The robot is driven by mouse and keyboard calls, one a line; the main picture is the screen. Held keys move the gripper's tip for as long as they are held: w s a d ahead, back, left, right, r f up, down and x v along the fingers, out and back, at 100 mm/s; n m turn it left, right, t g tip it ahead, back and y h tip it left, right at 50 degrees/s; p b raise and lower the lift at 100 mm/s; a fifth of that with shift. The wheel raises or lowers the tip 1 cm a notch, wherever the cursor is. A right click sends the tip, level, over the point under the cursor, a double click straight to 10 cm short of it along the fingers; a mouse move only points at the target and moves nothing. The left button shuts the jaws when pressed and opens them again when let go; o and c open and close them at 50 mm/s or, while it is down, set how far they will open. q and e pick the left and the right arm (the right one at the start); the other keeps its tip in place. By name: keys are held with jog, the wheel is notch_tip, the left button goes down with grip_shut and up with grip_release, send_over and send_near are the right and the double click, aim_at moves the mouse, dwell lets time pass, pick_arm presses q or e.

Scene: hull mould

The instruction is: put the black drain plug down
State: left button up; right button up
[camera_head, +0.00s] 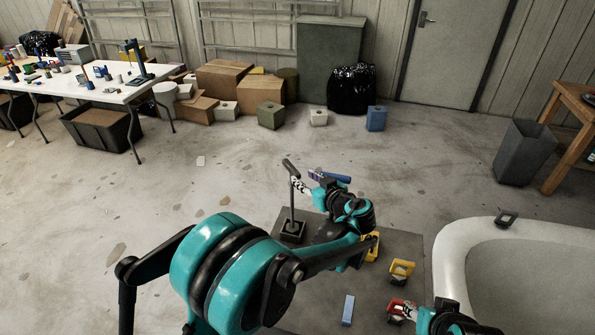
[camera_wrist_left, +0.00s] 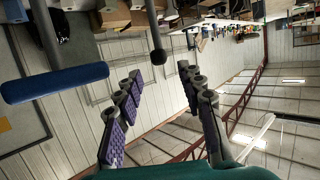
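A black piece with an upright rod, a crosswise handle and a square foot, which looks like the black drain plug (camera_head: 291,228), stands upright on the grey mat (camera_head: 397,241). My left gripper (camera_head: 308,187) is just right of its rod in the head view. In the left wrist view the gripper (camera_wrist_left: 158,84) has its two fingers wide apart with nothing held between them. A dark rod with a rounded end (camera_wrist_left: 156,50), apparently the plug's handle, is beyond the fingertips. My right gripper (camera_head: 410,311) is at the bottom right by a red piece (camera_head: 396,304); its fingers are unclear.
A blue-handled piece (camera_head: 330,176) is close behind my left gripper; its bar (camera_wrist_left: 55,83) also shows in the left wrist view. Yellow pieces (camera_head: 402,268) and a blue block (camera_head: 348,309) lie on the mat. A white tub (camera_head: 455,240) with a black item (camera_head: 506,219) on its rim is right.

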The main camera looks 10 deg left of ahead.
pick_arm(q)
jog(key=s+a+m+g+h, duration=0.2)
jog(key=s+a, duration=0.1)
jog(key=s, duration=0.5)
jog(key=s+a+m+g+h, duration=0.1)
jog(key=s+a+m+h, duration=0.15)
jog(key=s, duration=0.55)
jog(key=s+d+f+m+h, duration=0.1)
jog(key=s+m+h, duration=0.1)
jog(key=s, duration=0.5)
jog(key=s+d+f+m+h, duration=0.1)
jog(key=s+f+m+h, duration=0.1)
jog(key=s, duration=0.5)
jog(key=shift+s+d+f+h, duration=0.2)
jog(key=shift+s+h, duration=0.05)
jog(key=shift+h, duration=0.5)
jog(key=shift+f+b, duration=0.3)
jog(key=shift+f, duration=0.15)
